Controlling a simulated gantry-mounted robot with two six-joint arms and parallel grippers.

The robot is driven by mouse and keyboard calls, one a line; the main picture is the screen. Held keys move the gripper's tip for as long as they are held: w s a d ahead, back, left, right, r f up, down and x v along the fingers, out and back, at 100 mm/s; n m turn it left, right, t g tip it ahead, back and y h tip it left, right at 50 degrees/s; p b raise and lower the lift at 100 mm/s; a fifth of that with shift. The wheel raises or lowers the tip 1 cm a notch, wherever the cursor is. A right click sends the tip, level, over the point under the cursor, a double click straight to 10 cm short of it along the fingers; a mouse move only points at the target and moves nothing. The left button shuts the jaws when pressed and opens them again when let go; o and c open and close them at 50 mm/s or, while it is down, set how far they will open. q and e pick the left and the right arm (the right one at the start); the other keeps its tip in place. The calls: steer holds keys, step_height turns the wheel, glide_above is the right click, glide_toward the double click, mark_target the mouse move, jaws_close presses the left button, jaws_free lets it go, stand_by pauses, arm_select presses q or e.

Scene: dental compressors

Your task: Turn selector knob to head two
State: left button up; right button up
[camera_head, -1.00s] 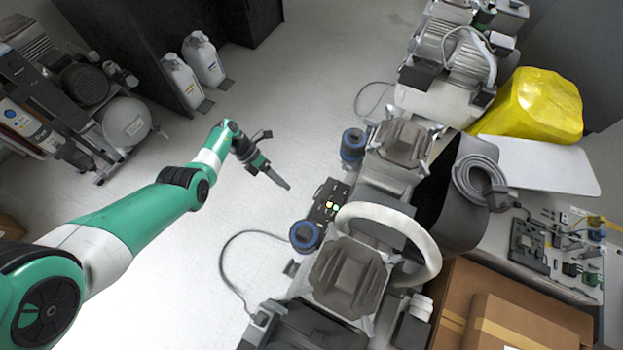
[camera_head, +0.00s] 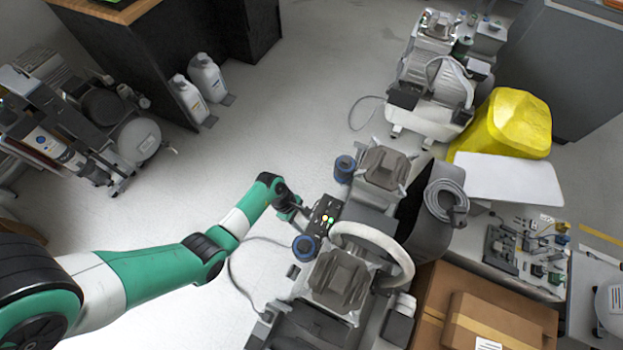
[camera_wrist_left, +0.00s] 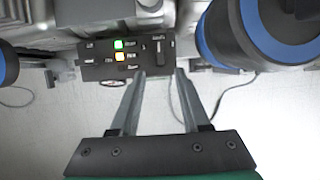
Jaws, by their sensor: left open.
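In the left wrist view the panel (camera_wrist_left: 122,58) faces me, with white labels too small to read. A small pale upright piece (camera_wrist_left: 161,50) at its right part may be the selector knob; its setting cannot be read. My left gripper (camera_head: 306,211) is at the panel's left side. In the wrist view its two fingers (camera_wrist_left: 159,76) are apart and empty, tips near the panel's lower edge; contact cannot be told. My right gripper is not seen.
Blue-ringed cylinders flank the panel, one near (camera_head: 305,246) and one farther (camera_head: 344,168). A white curved handle (camera_head: 378,240) arches over the compressor. A cable (camera_head: 232,272) lies on the floor. Open floor (camera_head: 270,120) lies left of the compressors.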

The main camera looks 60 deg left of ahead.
mark_target(313, 235)
arm_select(q)
steer(key=b+x, duration=0.4)
steer(key=x, duration=0.4)
steer(key=shift+w+d+f+b, duration=0.1)
steer(key=shift+f+b, duration=0.2)
steer(key=shift+b, duration=0.05)
steer(key=shift+r, duration=0.1)
steer(key=shift+c, duration=0.3)
jaws_close()
